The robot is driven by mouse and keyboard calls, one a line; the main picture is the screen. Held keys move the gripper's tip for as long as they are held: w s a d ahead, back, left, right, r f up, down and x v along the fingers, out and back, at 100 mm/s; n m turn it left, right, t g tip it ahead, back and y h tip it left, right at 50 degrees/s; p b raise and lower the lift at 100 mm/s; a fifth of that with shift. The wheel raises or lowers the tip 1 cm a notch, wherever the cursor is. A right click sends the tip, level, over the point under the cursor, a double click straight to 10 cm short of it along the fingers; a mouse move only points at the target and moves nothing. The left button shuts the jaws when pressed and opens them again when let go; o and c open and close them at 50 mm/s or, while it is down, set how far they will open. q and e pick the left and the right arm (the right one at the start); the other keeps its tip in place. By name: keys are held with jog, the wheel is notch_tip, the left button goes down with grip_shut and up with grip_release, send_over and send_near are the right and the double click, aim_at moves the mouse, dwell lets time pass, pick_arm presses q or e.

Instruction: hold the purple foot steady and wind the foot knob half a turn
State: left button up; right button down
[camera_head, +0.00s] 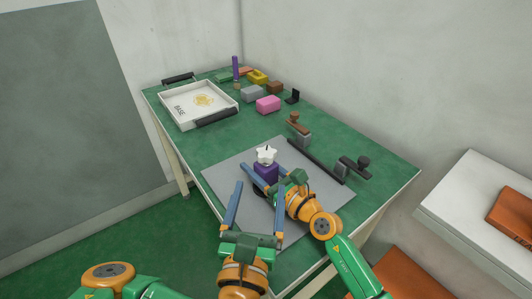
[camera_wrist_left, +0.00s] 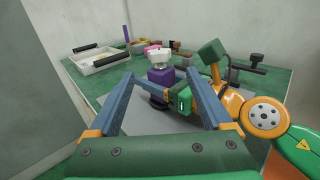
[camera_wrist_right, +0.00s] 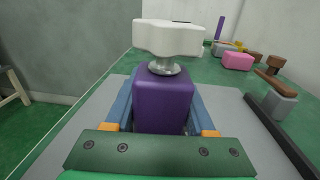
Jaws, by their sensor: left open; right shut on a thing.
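The purple foot (camera_wrist_right: 163,103) stands upright on the grey mat (camera_head: 228,175). A white star-shaped knob (camera_wrist_right: 168,38) sits on a metal stem on top of the foot. In the head view the knob (camera_head: 266,155) is above the purple block. My right gripper (camera_head: 262,181) is shut on the purple foot, with its blue fingers on either side of the block in the right wrist view. My left gripper (camera_head: 259,193) is open and empty, in front of the foot. In the left wrist view its fingers (camera_wrist_left: 159,92) are spread wide, with the foot and knob beyond them.
A white tray (camera_head: 172,98) labelled BASE with yellowish contents stands at the back left. A pink block (camera_head: 268,104), grey block (camera_head: 252,92) and other small pieces lie behind. A black bar (camera_head: 316,162) with clamp-like holders runs along the mat's right side.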

aim_at(266, 152)
pick_arm(q)
jog(key=w, duration=0.3)
jog(key=w+d, duration=0.1)
jog(key=w, duration=0.7)
jog(key=shift+w+d, duration=0.15)
jog(key=shift+w, duration=0.1)
grip_shut()
jog(key=shift+h, duration=0.3)
jog(key=m+g+h, duration=0.1)
jog(key=m+h, duration=0.2)
jog(key=h, duration=0.1)
jog(key=m+g+h, duration=0.2)
jog(key=h, duration=0.1)
jog(key=m+g+h, duration=0.2)
jog(key=h, duration=0.1)
jog(key=shift+w, duration=0.15)
jog(key=m+g+h, duration=0.2)
jog(key=m+g, duration=0.1)
jog(key=m+g+h, duration=0.2)
jog(key=m+g, duration=0.1)
jog(key=g, duration=0.1)
jog(key=shift+g, duration=0.3)
jog(key=shift+m+g+h, duration=0.4)
jog(key=shift+g, duration=0.2)
jog(key=shift+s+g, duration=0.25)
jog(key=shift+g, duration=0.05)
